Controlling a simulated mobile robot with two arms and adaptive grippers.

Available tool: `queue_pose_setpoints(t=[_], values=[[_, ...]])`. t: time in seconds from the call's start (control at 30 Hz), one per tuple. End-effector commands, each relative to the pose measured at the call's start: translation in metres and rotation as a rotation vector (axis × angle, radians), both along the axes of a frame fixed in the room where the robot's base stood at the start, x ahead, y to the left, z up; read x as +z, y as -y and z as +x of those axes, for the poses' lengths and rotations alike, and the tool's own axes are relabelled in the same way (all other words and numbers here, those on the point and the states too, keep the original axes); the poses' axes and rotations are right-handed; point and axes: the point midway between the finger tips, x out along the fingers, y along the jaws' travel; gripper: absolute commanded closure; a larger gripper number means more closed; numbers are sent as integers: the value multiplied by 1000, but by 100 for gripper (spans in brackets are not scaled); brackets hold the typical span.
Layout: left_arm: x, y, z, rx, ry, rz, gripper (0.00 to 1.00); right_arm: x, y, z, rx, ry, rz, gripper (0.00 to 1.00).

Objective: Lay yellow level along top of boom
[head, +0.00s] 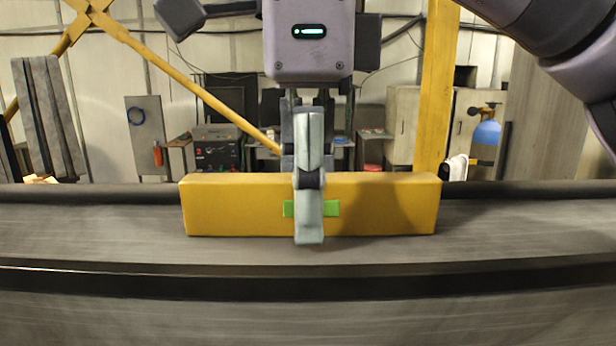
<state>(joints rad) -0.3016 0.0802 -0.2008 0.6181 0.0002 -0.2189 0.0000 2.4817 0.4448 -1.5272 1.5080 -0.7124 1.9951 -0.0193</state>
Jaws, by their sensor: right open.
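The yellow level (235,208), a long block with a green patch at its middle, stands lengthwise along the top of the grey boom (110,228). Its lower edge appears to rest on the boom's top face. My right gripper (309,215) points down over the level's middle and is open. One finger hangs in front of the level and covers part of the green patch. The other finger is hidden behind the level or the near finger. I cannot tell whether the fingers touch the level. My left gripper is not in view.
The boom's top is clear on both sides of the level. A yellow post (436,90) and a yellow diagonal brace (180,80) stand behind the boom. Cabinets (402,125) and a blue tank (487,132) are farther back.

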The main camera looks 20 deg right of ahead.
Motion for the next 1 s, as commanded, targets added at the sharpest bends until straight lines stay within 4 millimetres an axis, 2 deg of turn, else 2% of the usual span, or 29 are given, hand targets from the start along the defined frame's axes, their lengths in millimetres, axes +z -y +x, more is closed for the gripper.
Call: queue_pose_setpoints(t=[0.17,0.5,1.0], values=[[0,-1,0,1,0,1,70,11,-1,0,-2,3,-1,59],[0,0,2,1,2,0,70,51,-1,0,-4,7,-1,59],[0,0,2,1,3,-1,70,74,0,0,-1,1,1,59]])
